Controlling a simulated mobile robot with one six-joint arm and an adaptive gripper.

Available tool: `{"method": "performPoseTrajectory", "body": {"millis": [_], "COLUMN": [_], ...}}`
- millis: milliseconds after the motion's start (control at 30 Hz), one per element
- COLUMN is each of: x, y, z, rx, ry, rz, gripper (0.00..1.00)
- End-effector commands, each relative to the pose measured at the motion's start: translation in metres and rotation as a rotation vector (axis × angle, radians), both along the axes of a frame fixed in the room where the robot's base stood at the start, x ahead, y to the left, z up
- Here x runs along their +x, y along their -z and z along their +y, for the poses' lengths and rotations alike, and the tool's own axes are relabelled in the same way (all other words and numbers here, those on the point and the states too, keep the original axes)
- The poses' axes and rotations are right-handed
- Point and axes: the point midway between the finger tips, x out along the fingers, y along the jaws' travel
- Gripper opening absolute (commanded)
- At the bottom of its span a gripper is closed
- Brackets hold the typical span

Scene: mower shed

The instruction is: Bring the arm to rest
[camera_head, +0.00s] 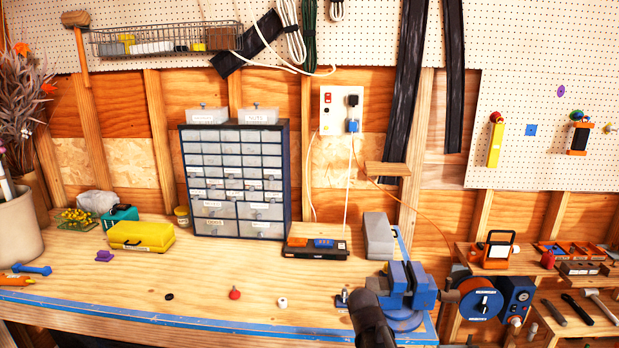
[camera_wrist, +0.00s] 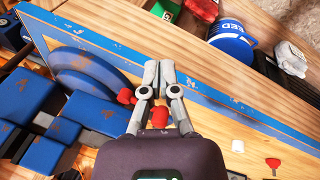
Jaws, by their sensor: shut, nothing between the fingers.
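My gripper (camera_wrist: 159,72) is in the middle of the wrist view, with its two grey fingers together and nothing held between them. In the wrist view it is over the blue-edged bench, with the blue vise (camera_wrist: 85,115) to its left. In the head view a dark part of my arm rises from the bottom edge in front of the blue vise (camera_head: 408,287); the fingertips cannot be made out clearly there. I cannot tell how far my gripper is from the vise.
The workbench (camera_head: 210,285) has small loose items, including a red one (camera_head: 234,293) and a white one (camera_head: 282,303). A yellow case (camera_head: 141,236) and a drawer cabinet (camera_head: 286,180) stand behind. Blue reel (camera_head: 481,305) and shelves are at right. The bench's front middle is mostly clear.

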Motion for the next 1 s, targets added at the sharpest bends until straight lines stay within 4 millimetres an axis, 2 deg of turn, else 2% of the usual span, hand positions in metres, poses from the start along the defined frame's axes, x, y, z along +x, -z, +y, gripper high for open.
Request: {"method": "performPoseTrajectory", "body": {"millis": [33,100,400,767,1000], "x": [-0.013,-0.025,-0.068,-0.077,-0.087], "y": [0.002,0.004,0.008,0.042,0.074], "z": [-0.003,-0.005,-0.008,-0.006,-0.006], "rx": [0.038,0.091,0.264,0.262,0.258], "ry": [0.049,0.113,0.334,0.34,0.341], "rz": [0.014,0.032,0.109,0.135,0.159], "gripper": [0.0,0.0,0.0,0.0,0.0]}}
